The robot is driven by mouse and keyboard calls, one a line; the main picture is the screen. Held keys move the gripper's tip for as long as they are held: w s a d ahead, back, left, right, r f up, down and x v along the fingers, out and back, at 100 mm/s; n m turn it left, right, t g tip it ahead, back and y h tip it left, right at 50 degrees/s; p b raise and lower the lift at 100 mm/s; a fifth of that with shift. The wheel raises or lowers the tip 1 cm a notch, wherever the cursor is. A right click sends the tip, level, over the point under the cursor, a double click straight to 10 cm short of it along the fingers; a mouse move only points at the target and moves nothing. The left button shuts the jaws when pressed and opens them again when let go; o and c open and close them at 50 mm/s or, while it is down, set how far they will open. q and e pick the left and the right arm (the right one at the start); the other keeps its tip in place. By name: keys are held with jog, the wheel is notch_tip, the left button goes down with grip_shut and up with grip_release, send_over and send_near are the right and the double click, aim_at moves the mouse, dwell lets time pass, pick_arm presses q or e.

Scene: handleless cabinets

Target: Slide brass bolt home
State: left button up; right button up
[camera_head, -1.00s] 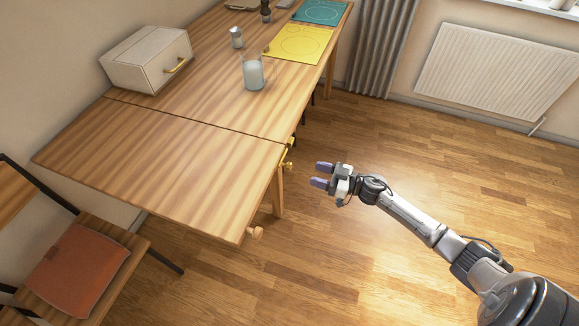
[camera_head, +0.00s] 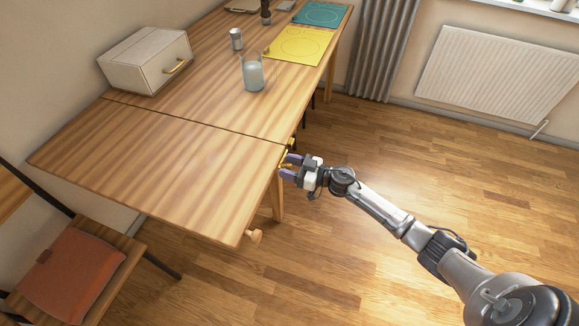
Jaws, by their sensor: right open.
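The brass bolt (camera_head: 290,146) sits on the right edge of the wooden table, at the seam between the main top and the near leaf (camera_head: 160,165). Part of it is hidden behind my gripper. My right gripper (camera_head: 287,167) is open at the table edge, its two purple fingertips at the bolt's near end. I cannot tell whether they touch the bolt or its knob. My left gripper is not in view.
A glass jar (camera_head: 253,73), a metal can (camera_head: 236,39), a cream box (camera_head: 146,61) and a yellow mat (camera_head: 300,45) are on the table. A wooden knob (camera_head: 254,236) is under the near corner. A chair with a red cushion (camera_head: 72,278) stands at lower left. Floor on the right is clear.

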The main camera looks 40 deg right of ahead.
grip_shut()
dwell(0.3)
jog(key=w+d, duration=0.2)
jog(key=d, duration=0.1)
jog(key=shift+d+f, duration=0.1)
jog(key=shift+d, duration=0.1)
jog(key=shift+c, duration=2.3)
grip_release()
jog(key=o, duration=0.5)
jog(key=shift+d, duration=0.15)
jog(key=shift+c, duration=0.2)
